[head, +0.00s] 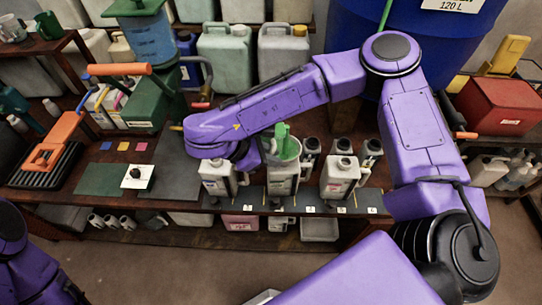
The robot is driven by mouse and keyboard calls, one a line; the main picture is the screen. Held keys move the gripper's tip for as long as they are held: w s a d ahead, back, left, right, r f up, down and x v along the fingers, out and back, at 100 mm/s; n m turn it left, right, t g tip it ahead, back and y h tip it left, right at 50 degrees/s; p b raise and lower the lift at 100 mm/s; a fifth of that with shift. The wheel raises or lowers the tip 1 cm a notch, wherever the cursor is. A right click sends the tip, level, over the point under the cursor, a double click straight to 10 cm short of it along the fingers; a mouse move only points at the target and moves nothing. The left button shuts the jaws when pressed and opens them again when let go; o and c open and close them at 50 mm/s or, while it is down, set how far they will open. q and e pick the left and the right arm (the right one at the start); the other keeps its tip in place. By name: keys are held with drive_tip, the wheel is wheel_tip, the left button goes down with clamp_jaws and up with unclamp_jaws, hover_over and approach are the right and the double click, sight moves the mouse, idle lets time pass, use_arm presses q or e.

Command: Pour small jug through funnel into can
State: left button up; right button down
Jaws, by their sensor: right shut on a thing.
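Three white cans stand in a row on the bench: a left one (217,178), a middle one (283,178) and a right one (340,176). A pale green funnel (287,156) sits at the top of the middle can. A small green jug (281,136) is over the funnel's mouth; its exact tilt and any liquid are too small to tell. My right gripper (260,155) is beside the jug on its left, shut on it; the fingers are mostly hidden by my wrist. My left arm shows only at the lower left, its gripper out of frame.
Dark cups (311,147) stand among the cans. An orange-handled tool (55,140) lies further left. Large jerrycans (225,55) and a blue drum (415,28) stand behind.

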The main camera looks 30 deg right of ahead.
drive_tip(key=shift+s+d+r+m+t+y+b, duration=0.15)
drive_tip(key=shift+t+y+b, duration=0.2)
drive_tip(key=shift+y+b, duration=0.95)
drive_tip(key=shift+w+d+r+m+t+y+b, duration=0.25)
drive_tip(key=shift+y+b, duration=0.4)
drive_tip(key=shift+b, duration=1.25)
drive_tip(key=shift+s+r+n+t+y+b, duration=0.1)
drive_tip(key=shift+s+t+y+b, duration=0.25)
drive_tip(key=shift+y+b, duration=0.95)
drive_tip(key=shift+s+d+r+m+t+y+b, duration=0.15)
drive_tip(key=shift+d+r+t+y+b, duration=0.55)
drive_tip(key=shift+b, duration=2.45)
drive_tip(key=shift+s+d+m+t+y+b, duration=0.15)
drive_tip(key=shift+y+b, duration=1.05)
drive_tip(key=shift+b, duration=1.95)
drive_tip(key=shift+s+d+r+m+t+y+b, duration=0.1)
drive_tip(key=shift+d+r+t+y+b, duration=0.6)
drive_tip(key=shift+b, duration=2.45)
drive_tip(key=shift+a+f+y, duration=0.3)
drive_tip(key=shift+a+y, duration=0.05)
